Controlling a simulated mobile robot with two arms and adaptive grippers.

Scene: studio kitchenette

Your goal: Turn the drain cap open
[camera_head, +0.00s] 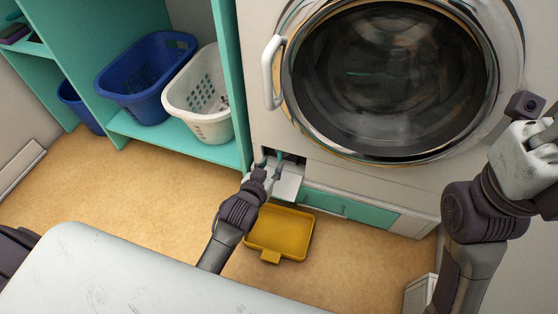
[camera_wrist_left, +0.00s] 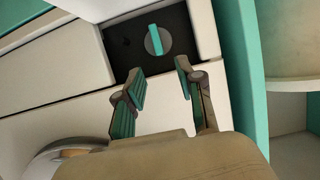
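The drain cap (camera_wrist_left: 158,40) is a grey round cap with a raised teal bar, set in a dark recess low on the washing machine. In the wrist view the bar stands nearly upright in the picture, tilted slightly. In the head view the cap's teal part (camera_head: 281,156) shows small beside my left gripper (camera_head: 271,170). In the wrist view my left gripper (camera_wrist_left: 160,68) is open and empty, its two teal-padded fingers pointing at the cap and apart from it. My right arm is raised at the right edge; its fingers are largely cut off.
An open light flap (camera_head: 288,184) hangs at the recess. A yellow tray (camera_head: 280,234) lies on the floor below. The washer door (camera_head: 390,80) is closed. Blue (camera_head: 146,78) and white (camera_head: 202,98) baskets sit on the teal shelf at left. The floor at left is clear.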

